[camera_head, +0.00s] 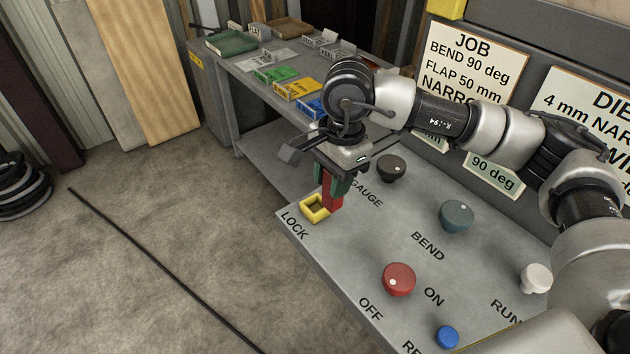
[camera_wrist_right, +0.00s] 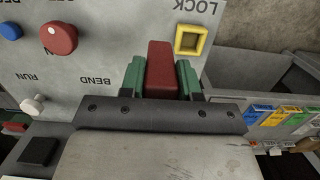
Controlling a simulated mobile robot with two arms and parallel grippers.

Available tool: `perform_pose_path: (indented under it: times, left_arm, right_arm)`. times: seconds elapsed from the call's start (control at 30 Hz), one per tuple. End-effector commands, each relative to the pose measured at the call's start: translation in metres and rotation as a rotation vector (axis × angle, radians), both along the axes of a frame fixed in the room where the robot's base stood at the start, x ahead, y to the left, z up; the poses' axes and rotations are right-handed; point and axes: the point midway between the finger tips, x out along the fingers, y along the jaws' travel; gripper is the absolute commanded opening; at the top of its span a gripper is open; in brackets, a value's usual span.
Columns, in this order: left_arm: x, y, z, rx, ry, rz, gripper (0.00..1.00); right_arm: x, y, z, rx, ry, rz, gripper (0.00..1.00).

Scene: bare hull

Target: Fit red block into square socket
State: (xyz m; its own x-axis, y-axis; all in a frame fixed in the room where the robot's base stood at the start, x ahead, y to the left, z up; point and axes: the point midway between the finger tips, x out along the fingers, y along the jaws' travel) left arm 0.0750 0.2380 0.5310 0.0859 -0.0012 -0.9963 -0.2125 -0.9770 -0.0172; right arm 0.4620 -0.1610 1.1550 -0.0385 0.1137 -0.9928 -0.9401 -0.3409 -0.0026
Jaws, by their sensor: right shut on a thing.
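My right gripper (camera_head: 331,190) is shut on the red block (camera_head: 331,200), with its green fingers on either side of it. The block hangs upright at the far left end of the grey panel, close beside the yellow square socket (camera_head: 314,208) marked LOCK. In the right wrist view the red block (camera_wrist_right: 160,68) sits between the green fingers, and the socket (camera_wrist_right: 191,40) is just to its right, apart from it in the picture. The socket is empty. I cannot tell how high the block's lower end is above the panel. My left gripper does not show.
The grey panel (camera_head: 350,265) carries a black knob (camera_head: 391,168), a teal knob (camera_head: 457,216), a red knob (camera_head: 399,279), a white knob (camera_head: 536,278) and a blue button (camera_head: 447,337). A bench (camera_head: 230,72) with coloured boxes and trays stands behind. Open floor lies left.

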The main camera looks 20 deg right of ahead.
Motion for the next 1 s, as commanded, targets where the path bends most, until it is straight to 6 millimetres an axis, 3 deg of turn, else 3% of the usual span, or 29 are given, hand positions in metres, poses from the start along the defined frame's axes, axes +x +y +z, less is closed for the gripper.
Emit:
perform_pose_path:
  times: [0.13, 0.3, 0.53, 0.7, 1.0]
  left_arm:
    - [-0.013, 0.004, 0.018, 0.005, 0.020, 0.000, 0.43]
    - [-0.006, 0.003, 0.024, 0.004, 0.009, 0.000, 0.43]
    - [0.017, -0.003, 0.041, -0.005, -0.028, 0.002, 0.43]
    - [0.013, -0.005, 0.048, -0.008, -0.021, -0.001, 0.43]
    - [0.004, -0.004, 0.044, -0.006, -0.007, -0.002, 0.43]
  right_arm:
    - [0.031, 0.010, -0.015, -0.001, 0.002, -0.002, 0.06]
    - [0.051, 0.015, -0.030, -0.001, 0.001, -0.001, 0.06]
    - [0.053, 0.015, -0.052, -0.002, 0.005, 0.001, 0.06]
    - [0.054, 0.015, -0.072, 0.000, 0.001, 0.000, 0.06]
    - [0.054, 0.015, -0.075, -0.001, -0.001, 0.001, 0.06]
